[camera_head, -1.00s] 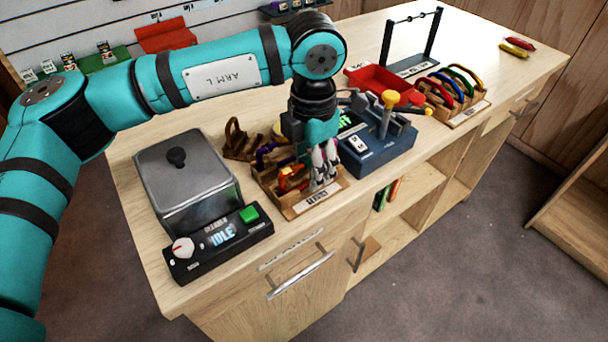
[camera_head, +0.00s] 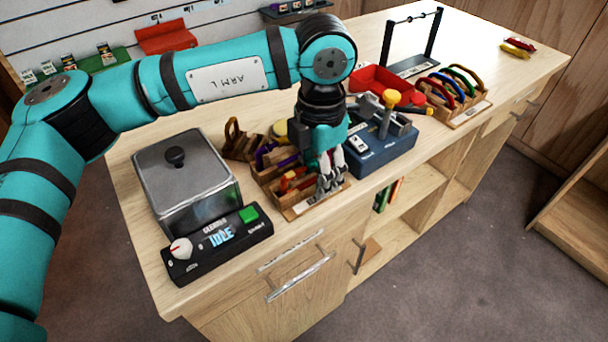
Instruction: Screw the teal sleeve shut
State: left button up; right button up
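My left gripper (camera_head: 332,182) points down at the front right of a small wooden rack (camera_head: 297,211) with a label on its front edge. The rack holds purple (camera_head: 266,153) and orange-red (camera_head: 288,182) carabiners. The gripper's fingers look close together, but whether they are shut or hold anything is too small to tell. I cannot make out a teal sleeve; the gripper covers part of the rack. My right gripper is not in view.
A grey lidded tank (camera_head: 187,185) and a black control box (camera_head: 218,246) reading IDLE stand left of the rack. A blue device (camera_head: 378,158) with a yellow knob stands close on the right. Further right are a red tray (camera_head: 372,80) and another carabiner rack (camera_head: 455,108).

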pick_arm(q)
jog(key=shift+r, duration=0.15)
jog(key=shift+r+p, duration=0.7)
jog(key=shift+r, duration=0.55)
jog(key=shift+w, duration=0.1)
jog(key=shift+w+a, duration=0.75)
jog(key=shift+w, duration=0.2)
jog(key=shift+b, duration=0.3)
jog(key=shift+w+f+b, duration=0.15)
jog(key=shift+f+b, duration=0.95)
jog(key=shift+f, duration=0.35)
jog(key=shift+s+d+b, duration=0.45)
jog(key=shift+s+d, duration=0.35)
jog(key=shift+s, duration=0.35)
jog(key=shift+r, duration=0.2)
